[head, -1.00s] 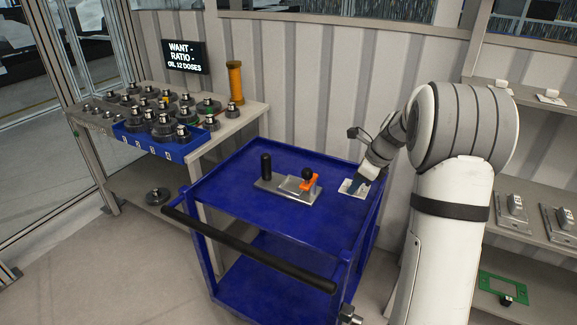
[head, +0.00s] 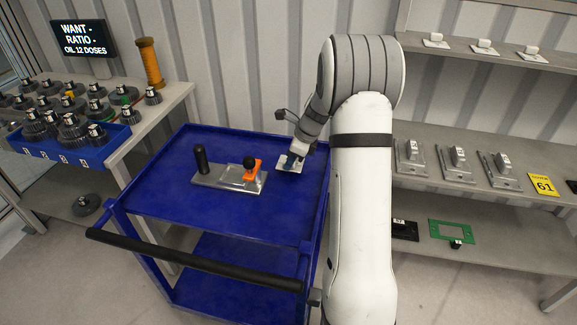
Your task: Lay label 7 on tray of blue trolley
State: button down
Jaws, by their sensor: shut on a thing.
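The blue trolley (head: 222,222) stands in the middle of the head view, its tray top level. A small white label plate (head: 284,168) is at the back right corner of the tray, with a dark part on it; any number on it is too small to read. My gripper (head: 291,160) is over that corner, shut on the label. The label is at or just above the tray surface; I cannot tell if it touches. The fingertips are partly hidden by the wrist.
A metal plate (head: 218,180) with a black knob and orange clamp lies on the tray, left of the label. The tray's front is clear. A weights bench (head: 160,118) stands left. Shelves (head: 480,205) with several metal blocks and a yellow "61" sign (head: 543,185) stand right.

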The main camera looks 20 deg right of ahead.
jog(key=shift+f, duration=1.35)
jog(key=shift+f, duration=0.15)
jog(key=c, duration=1.3)
grip_release()
